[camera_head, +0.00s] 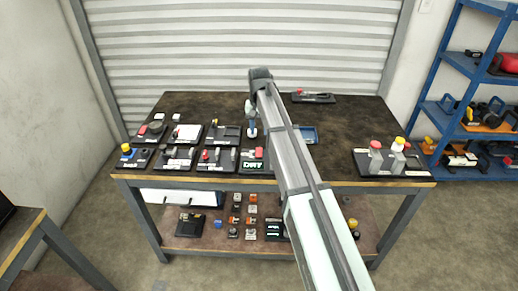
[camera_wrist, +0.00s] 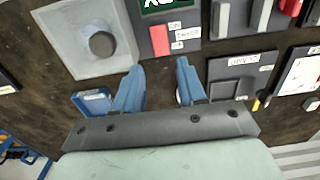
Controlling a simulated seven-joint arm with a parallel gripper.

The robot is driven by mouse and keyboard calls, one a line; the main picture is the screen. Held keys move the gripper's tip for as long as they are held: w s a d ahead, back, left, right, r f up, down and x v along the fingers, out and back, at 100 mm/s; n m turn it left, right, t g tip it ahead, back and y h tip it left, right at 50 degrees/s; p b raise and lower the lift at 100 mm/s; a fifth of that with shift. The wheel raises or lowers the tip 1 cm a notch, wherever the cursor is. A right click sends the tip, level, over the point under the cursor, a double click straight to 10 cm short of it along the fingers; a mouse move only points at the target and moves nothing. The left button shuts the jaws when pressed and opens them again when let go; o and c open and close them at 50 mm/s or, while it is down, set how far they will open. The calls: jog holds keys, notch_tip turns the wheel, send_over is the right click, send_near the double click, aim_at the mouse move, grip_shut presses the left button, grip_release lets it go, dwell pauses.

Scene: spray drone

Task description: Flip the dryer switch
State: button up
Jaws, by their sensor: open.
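No dryer switch can be told for certain, as the labels are too small or blurred. A black panel with grey parts and a white label (camera_wrist: 240,72) lies right of my gripper in the wrist view. A panel with a green screen, a red block and white labels (camera_wrist: 178,32) is beyond the fingertips; it also shows in the head view (camera_head: 252,165). My gripper (camera_wrist: 160,68) is open and empty, its blue fingers apart above the dark tabletop. In the head view my gripper (camera_head: 251,122) is over the table's middle, partly hidden by my arm.
Several small switch panels (camera_head: 178,155) fill the table's left half. A grey plate with a round knob (camera_wrist: 85,42) lies left of the fingers. A blue tray (camera_head: 307,134) is right of my arm. A board with two bottles (camera_head: 390,160) stands at the right. The back right tabletop is mostly clear.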

aim_at(259, 152)
notch_tip(259, 152, down, 10)
jog(key=shift+f, duration=0.1)
dwell(0.4)
